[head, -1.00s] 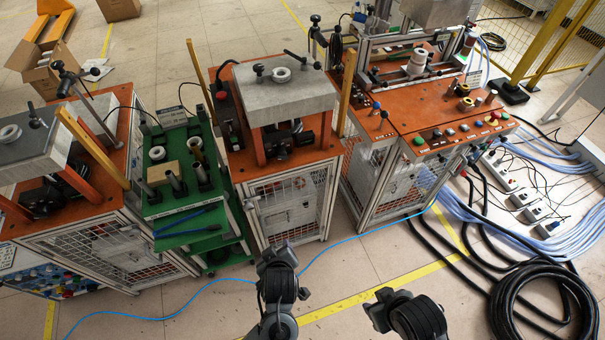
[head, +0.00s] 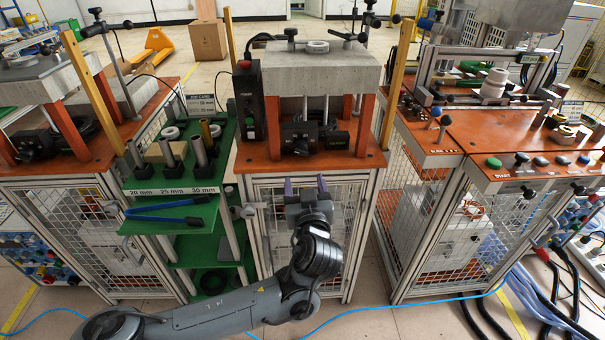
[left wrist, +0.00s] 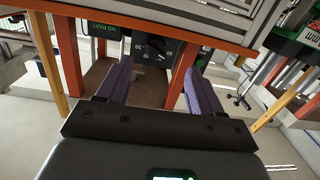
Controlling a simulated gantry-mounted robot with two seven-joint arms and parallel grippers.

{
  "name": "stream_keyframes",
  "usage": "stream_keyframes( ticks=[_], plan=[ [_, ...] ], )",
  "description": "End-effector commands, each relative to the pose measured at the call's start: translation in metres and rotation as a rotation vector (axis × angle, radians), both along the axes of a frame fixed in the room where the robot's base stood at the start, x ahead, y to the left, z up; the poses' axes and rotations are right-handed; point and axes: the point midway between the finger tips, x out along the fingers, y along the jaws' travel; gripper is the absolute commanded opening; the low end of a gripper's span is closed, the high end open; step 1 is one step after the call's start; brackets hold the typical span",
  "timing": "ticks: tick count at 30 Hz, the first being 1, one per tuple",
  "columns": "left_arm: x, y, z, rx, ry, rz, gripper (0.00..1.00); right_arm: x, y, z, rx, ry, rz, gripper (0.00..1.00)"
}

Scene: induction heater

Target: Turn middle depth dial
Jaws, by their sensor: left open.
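The middle station (head: 318,82) has a grey slab on red-orange legs over an orange top. Under the slab sits a black unit (head: 300,138), taken to hold the depth dial, too small to read in the head view. In the left wrist view a black dial (left wrist: 156,44) with white markings shows on a dark box, ahead of the fingers. My left gripper (head: 306,185) is open and empty, its purple fingers pointing at the station front, below and short of the unit. In the left wrist view the gripper (left wrist: 158,72) has its fingers apart, not touching the dial.
A black control box with a red button (head: 248,98) stands left of the unit. Yellow posts (head: 391,85) flank the station. A green rack (head: 172,213) with cylinders and blue-handled pliers stands to the left. Another orange station (head: 450,150) stands to the right.

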Motion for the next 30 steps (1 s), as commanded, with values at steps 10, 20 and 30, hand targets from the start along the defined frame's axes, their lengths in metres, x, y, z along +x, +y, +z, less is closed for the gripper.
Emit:
stream_keyframes(
  ticks=[10,20,30],
  plan=[
    [0.019,0.001,0.013,0.000,-0.042,0.001,0.66,0.001,0.002,-0.018,0.007,-0.003,-0.005,0.43],
    [0.071,0.006,0.011,0.000,-0.040,0.002,0.66,0.001,0.001,-0.037,0.007,-0.004,-0.005,0.43],
    [0.106,0.009,0.013,-0.001,-0.040,-0.001,0.66,0.001,0.000,-0.049,0.001,-0.003,-0.002,0.43]
  ],
)
